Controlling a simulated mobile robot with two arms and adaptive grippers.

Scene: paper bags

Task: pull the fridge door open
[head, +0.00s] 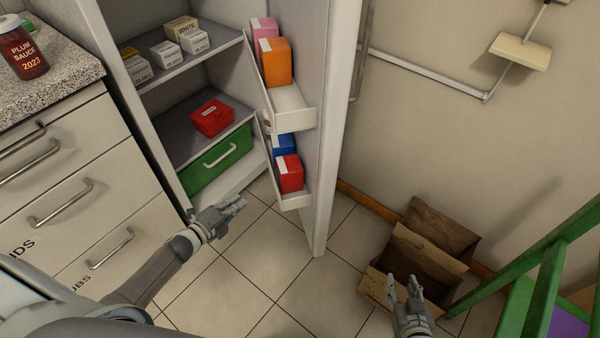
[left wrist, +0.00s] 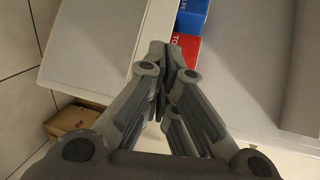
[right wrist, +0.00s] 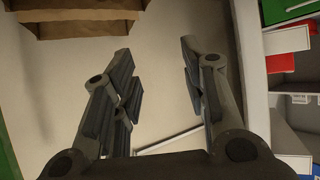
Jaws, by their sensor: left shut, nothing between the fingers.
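The fridge door (head: 330,120) stands wide open in the head view, its shelved inner side facing left. Its door bins hold a pink carton, an orange carton (head: 275,62), a blue box and a red box (head: 289,173). The fridge interior shows shelves with small white boxes, a red container (head: 212,118) and a green drawer (head: 218,160). My left gripper (head: 240,203) is shut and empty, in front of the fridge opening, left of the door's lower bin. In the left wrist view its fingertips (left wrist: 165,50) meet. My right gripper (head: 406,285) is open and empty, near the paper bags. The door's handle is hidden.
Open paper bags (head: 425,255) stand on the tiled floor by the right wall. A green frame (head: 545,290) is at the lower right. A counter with drawers (head: 70,190) stands left, with a plum sauce jar (head: 22,48) on top. The floor before the fridge is clear.

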